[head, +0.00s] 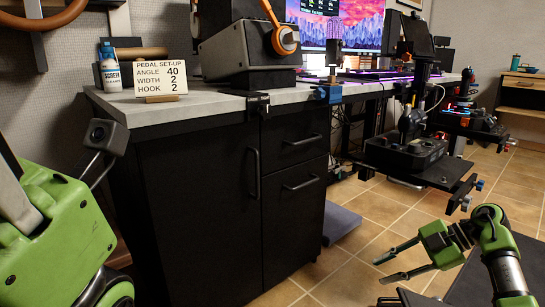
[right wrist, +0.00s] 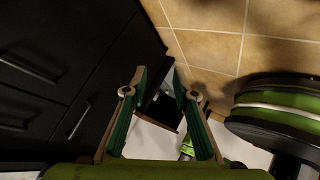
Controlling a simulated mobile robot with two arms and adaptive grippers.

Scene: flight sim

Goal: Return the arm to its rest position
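My right gripper (head: 382,270) reaches in from the lower right of the head view, over the tiled floor and in front of the desk. Its two fingers are spread apart with nothing between them. The right wrist view also shows the two fingers of this gripper (right wrist: 160,85) apart and empty. My green left arm (head: 60,235) fills the lower left of the head view; its gripper does not show.
A black cabinet (head: 190,205) under the grey desktop (head: 150,110) stands left of my right gripper. A sign (head: 157,78) reads "PEDAL SET-UP, ANGLE 40, WIDTH 2, HOOK 2". A joystick stand (head: 405,155) is behind the right gripper. Tiled floor (head: 345,262) is open between.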

